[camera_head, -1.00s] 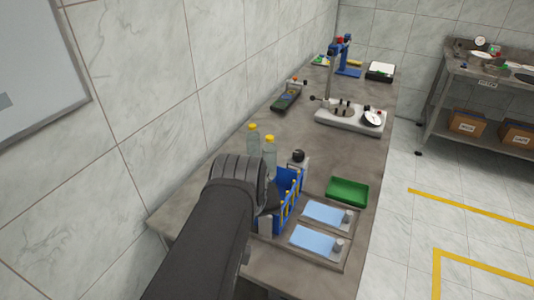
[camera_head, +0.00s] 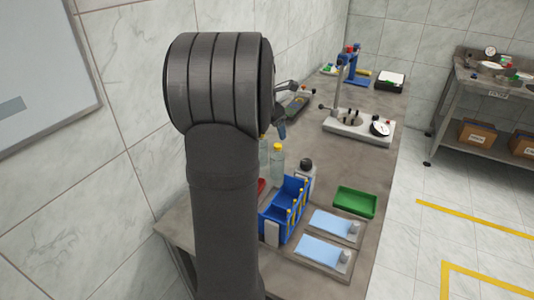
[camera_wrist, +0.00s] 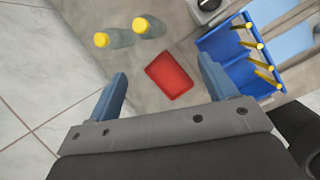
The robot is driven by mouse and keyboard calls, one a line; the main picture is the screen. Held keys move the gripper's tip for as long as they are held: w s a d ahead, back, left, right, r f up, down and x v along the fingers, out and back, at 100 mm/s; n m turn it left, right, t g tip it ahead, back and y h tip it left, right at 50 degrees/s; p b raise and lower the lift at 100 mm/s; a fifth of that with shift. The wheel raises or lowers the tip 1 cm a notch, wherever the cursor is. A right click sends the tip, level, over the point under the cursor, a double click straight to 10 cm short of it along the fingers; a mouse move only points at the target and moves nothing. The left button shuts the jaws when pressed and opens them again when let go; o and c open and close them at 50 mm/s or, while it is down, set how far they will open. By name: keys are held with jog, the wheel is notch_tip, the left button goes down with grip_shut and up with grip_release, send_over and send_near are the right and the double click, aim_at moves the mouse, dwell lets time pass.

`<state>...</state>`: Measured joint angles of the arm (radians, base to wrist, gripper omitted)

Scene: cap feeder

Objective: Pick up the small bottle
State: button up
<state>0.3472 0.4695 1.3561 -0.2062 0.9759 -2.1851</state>
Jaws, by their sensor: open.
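Two clear bottles with yellow caps stand near the wall; one bottle (camera_head: 278,163) shows well, the other (camera_head: 264,153) is partly hidden by my arm. In the wrist view they are one bottle (camera_wrist: 148,27) and another bottle (camera_wrist: 117,38) at the upper left. I cannot tell which one is called small. My gripper (camera_wrist: 163,85) is open and empty above the table, with the bottles beyond its fingertips. The head view partly hides my gripper (camera_head: 281,131).
A red tray (camera_wrist: 170,74) lies between the fingers' lines in the wrist view. A white-based stand (camera_head: 358,128) is farther back.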

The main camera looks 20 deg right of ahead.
jog(key=w+d+f+n, duration=0.1)
jog(key=w+f+n, duration=0.1)
jog(key=w+n, duration=0.25)
send_near(279, 152)
jog(key=shift+m, duration=0.35)
jog(key=x, duration=0.3)
jog(key=w+x, duration=0.1)
jog(key=x, duration=0.2)
jog(key=shift+w+d+f, duration=0.15)
jog(key=shift+w+d, duration=0.05)
jog(key=shift+w, duration=0.05)
jog(key=x, duration=0.5)
jog(key=shift+a+f, duration=0.1)
jog(key=shift+f, duration=0.05)
jog(key=c, duration=1.6)
